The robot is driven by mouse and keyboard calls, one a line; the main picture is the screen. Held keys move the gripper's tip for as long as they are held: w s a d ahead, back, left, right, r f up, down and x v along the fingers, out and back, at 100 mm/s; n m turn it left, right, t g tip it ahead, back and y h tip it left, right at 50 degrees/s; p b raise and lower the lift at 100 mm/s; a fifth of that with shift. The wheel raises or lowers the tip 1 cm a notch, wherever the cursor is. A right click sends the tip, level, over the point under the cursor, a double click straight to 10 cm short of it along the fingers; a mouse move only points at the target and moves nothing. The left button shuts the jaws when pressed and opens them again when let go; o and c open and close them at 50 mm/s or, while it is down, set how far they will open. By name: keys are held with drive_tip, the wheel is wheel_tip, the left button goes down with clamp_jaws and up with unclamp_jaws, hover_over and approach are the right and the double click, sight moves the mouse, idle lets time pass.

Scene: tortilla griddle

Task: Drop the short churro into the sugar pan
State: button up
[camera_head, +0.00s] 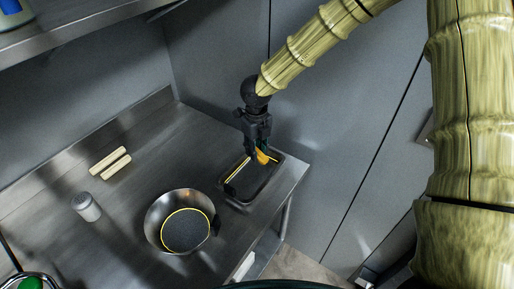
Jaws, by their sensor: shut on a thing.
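The piece is over the far side of a dark rectangular pan (236,203). I cannot tell whether it touches the pan. A thin yellow strip (238,169) shows along the pan's left side. A round steel pan (151,222) with a dark inside and a yellow ring stands to the left. I cannot make out sugar in either pan.
Two pale sticks (110,163) lie on the steel counter (160,150) at the left, with a grey cylindrical shaker (86,207) nearer. The counter's right edge is just beyond the rectangular pan. A wall stands behind, and a shelf (70,30) hangs upper left.

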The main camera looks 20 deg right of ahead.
sight(257, 149)
drive_tip(key=shift+f+b, duration=1.15)
drive_tip(key=shift+f, duration=0.65)
drive_tip(key=o, duration=1)
drive_tip(key=shift+c, duration=0.2)
drive_tip(key=shift+r, duration=0.1)
wheel_tip(257, 149, up, 12)
drive_tip(key=shift+w+f, duration=0.1)
